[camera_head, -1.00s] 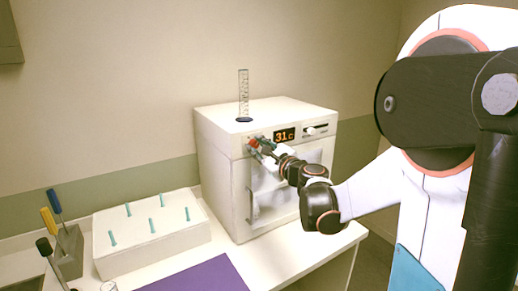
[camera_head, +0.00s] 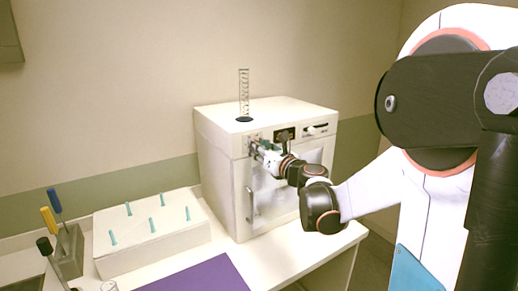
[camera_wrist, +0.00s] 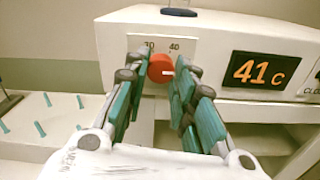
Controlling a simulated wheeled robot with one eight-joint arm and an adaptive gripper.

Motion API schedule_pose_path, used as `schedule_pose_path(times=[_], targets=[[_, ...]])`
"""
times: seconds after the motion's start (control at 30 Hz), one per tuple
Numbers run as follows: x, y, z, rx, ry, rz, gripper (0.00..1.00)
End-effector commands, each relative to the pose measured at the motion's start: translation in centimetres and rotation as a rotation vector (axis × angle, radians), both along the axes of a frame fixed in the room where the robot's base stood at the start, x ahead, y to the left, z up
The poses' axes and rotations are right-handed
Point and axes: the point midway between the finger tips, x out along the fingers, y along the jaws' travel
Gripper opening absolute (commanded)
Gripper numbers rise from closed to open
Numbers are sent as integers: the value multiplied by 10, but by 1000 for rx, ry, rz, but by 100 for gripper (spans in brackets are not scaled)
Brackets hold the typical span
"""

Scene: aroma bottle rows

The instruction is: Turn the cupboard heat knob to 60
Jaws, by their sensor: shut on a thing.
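The white cupboard (camera_head: 222,160) stands on the table in the head view. In the wrist view its round red heat knob (camera_wrist: 160,70) sits below a small scale plate (camera_wrist: 163,44), with a white mark pointing right. The orange display (camera_wrist: 262,71) right of the knob reads 41 C. My gripper (camera_wrist: 160,64) has its teal fingers on both sides of the knob and is shut on it. In the head view my gripper (camera_head: 255,147) is at the cupboard's upper front, and the knob is hidden there.
A clear cylinder (camera_head: 243,95) stands on the cupboard's top. A slider (camera_head: 316,129) is at the panel's right, and the door handle (camera_head: 250,204) is below. A white block with teal pegs (camera_head: 150,245), a tool holder (camera_head: 70,252) and a purple mat (camera_head: 200,275) are at left.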

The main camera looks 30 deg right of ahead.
Motion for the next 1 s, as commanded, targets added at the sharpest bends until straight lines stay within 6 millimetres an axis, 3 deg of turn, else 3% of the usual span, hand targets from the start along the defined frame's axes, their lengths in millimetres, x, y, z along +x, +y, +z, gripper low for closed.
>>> schedule_pose_path(times=[0.63, 0.67, 0.73, 1.0], targets=[[-1, 1, -1, 45, 3, 0, 0], [-1, 1, -1, 45, 3, 0, 31], [-1, 0, -1, 46, 3, 0, 44], [0, 0, 0, 46, 2, 0, 44]])
